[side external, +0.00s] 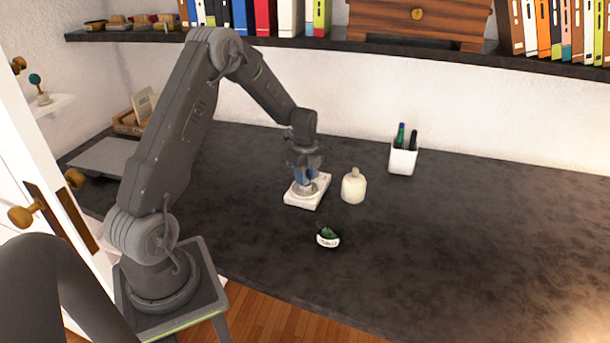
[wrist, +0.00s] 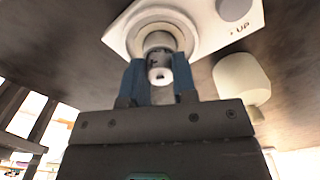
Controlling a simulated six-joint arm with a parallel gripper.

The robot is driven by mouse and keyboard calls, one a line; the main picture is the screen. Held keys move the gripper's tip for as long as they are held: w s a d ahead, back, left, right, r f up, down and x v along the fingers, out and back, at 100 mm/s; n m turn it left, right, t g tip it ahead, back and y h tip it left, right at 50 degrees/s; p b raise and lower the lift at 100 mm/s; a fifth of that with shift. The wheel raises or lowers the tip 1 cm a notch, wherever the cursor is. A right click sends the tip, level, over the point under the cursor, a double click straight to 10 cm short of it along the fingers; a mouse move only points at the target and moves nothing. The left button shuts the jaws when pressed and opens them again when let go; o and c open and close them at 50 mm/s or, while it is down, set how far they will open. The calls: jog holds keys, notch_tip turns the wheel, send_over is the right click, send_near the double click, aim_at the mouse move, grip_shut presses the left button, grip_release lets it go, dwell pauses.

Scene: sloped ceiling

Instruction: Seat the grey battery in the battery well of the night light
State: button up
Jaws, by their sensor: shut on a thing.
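The night light (side external: 318,198) is a white square unit lying flat on the dark table, with a round well. In the wrist view the night light (wrist: 200,48) shows a ringed well, a grey disc and the marking "UP". My gripper (wrist: 160,80) has blue fingers shut on the grey battery (wrist: 158,60), a small cylinder. The battery is in front of the well's ring in the wrist view; how deep it sits, if at all, I cannot tell. In the side view my gripper (side external: 304,184) is directly over the night light and hides the battery.
A cream rounded bottle-like object (side external: 353,188) stands close to the right of the night light. A dark green labelled object (side external: 328,237) lies in front. A white cup with pens (side external: 403,158) stands behind right. The table's right side is clear.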

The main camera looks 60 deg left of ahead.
jog(key=o, duration=0.9)
jog(key=shift+f, duration=0.1)
jog(key=shift+o, duration=0.2)
notch_tip(320, 180, up, 12)
jog(key=s+d+r+n+t, duration=0.1)
jog(key=s+d+r+n, duration=0.1)
jog(key=d+r, duration=0.4)
jog(key=s+d+r+n+t, duration=0.2)
jog(key=s+d+r+n, duration=0.35)
jog(key=d, duration=0.45)
jog(key=s+d+n+t, duration=0.2)
jog(key=s+d+n, duration=0.6)
jog(key=s, duration=0.5)
jog(key=shift+s+d+r+t, duration=0.2)
jog(key=shift+s+d+t, duration=0.15)
jog(key=shift+d, duration=0.4)
